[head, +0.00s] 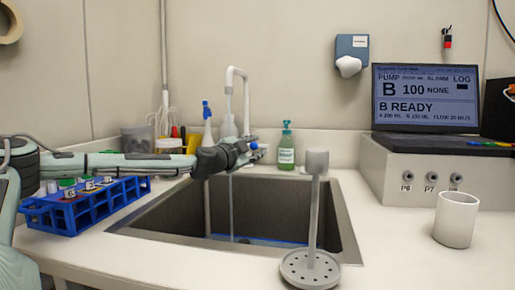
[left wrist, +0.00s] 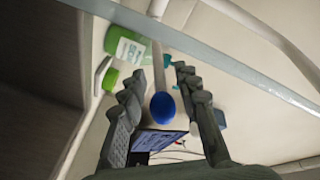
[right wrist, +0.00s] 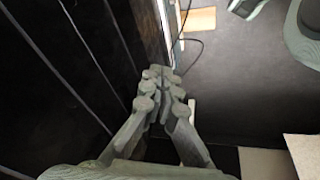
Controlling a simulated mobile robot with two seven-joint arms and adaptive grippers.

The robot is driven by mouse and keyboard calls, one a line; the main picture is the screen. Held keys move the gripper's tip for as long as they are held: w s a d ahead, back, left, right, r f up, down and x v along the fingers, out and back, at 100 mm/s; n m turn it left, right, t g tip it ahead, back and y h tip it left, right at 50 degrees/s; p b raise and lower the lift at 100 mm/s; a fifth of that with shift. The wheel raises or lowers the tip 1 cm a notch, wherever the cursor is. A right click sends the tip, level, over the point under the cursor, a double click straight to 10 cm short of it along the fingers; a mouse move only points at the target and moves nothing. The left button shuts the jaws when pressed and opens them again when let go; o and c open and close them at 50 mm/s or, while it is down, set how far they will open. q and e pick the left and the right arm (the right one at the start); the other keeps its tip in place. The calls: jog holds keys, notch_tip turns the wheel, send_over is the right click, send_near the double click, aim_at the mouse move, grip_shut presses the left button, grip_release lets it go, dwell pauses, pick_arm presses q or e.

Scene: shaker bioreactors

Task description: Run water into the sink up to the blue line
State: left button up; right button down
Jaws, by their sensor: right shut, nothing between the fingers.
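The sink (head: 345,215) is a dark steel basin in the counter, in the head view. A blue line (head: 270,242) shows low on its inner wall, partly cut off by the front rim. A thin pale stream (head: 231,205) runs down from the tap (head: 236,72) into the basin; the water level is hard to make out. My left gripper (head: 244,150) is at the tap's base. In the left wrist view its open fingers (left wrist: 162,72) stand either side of a pale lever with a blue end (left wrist: 163,108), with gaps visible. My right gripper (right wrist: 162,76) is shut and empty, away from the sink.
A blue tube rack (head: 85,212) stands left of the sink below my left arm. A green soap bottle (head: 286,150) is behind the sink. A perforated grey stand (head: 311,268) is at the front rim. A white cup (head: 455,220) and pump unit (head: 400,165) are right.

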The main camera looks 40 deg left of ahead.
pick_arm(q)
jog(key=shift+w, duration=0.2)
jog(key=shift+c, duration=0.2)
grip_shut()
jog(key=shift+r, duration=0.1)
